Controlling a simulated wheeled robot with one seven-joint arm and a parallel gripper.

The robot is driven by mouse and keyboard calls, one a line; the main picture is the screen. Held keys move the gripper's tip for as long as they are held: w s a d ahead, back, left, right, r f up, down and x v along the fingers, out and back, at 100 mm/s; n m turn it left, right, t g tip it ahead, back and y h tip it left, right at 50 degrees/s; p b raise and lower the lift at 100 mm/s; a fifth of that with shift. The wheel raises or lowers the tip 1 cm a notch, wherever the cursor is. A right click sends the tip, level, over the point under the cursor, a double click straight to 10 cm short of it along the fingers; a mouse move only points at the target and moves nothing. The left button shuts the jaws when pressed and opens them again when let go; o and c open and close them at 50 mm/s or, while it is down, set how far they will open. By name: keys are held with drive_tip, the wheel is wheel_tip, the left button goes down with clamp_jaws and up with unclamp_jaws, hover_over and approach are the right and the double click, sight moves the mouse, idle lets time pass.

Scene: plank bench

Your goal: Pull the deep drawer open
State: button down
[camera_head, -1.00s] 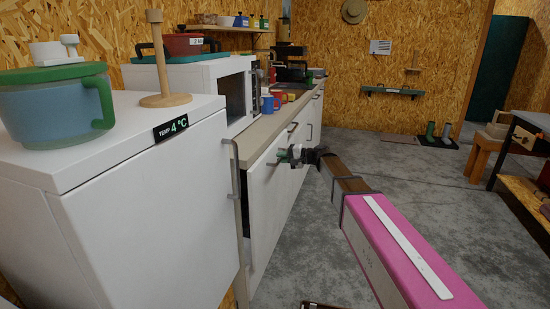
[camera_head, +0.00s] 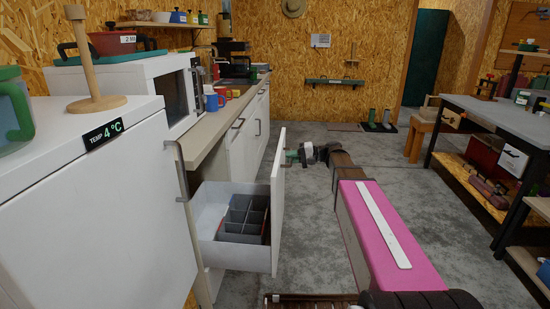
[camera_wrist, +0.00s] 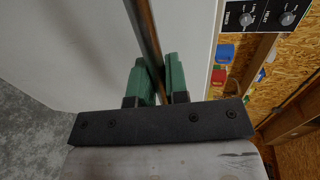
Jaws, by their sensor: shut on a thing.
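The deep drawer (camera_head: 229,256) stands well out from the counter cabinet, with its white inside and a grey divided insert (camera_head: 243,217) showing. Its tall white front (camera_head: 278,190) is seen nearly edge-on in the head view. My gripper (camera_head: 293,157) is at the outer side of that front, near its upper part. In the wrist view my gripper's green fingers (camera_wrist: 160,80) are shut on the bar handle (camera_wrist: 143,32), one on each side of it. The pale drawer front (camera_wrist: 90,45) lies behind the handle.
A white fridge (camera_head: 100,215) with a temperature display stands at the left, close to the drawer. The counter (camera_head: 205,135) carries a microwave and mugs. A workbench (camera_head: 490,115) stands at the right. Grey floor (camera_head: 320,215) is clear between them.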

drive_tip(key=shift+f+v, duration=0.2)
drive_tip(key=shift+v, duration=0.9)
drive_tip(key=shift+f+v, duration=0.2)
drive_tip(key=shift+v, duration=0.9)
drive_tip(key=shift+d, duration=0.1)
drive_tip(key=c, duration=1.2)
unclamp_jaws()
drive_tip(key=shift+o, duration=0.2)
drive_tip(key=v, duration=1)
drive_tip(key=shift+d, duration=0.4)
drive_tip(key=shift+r, duration=0.1)
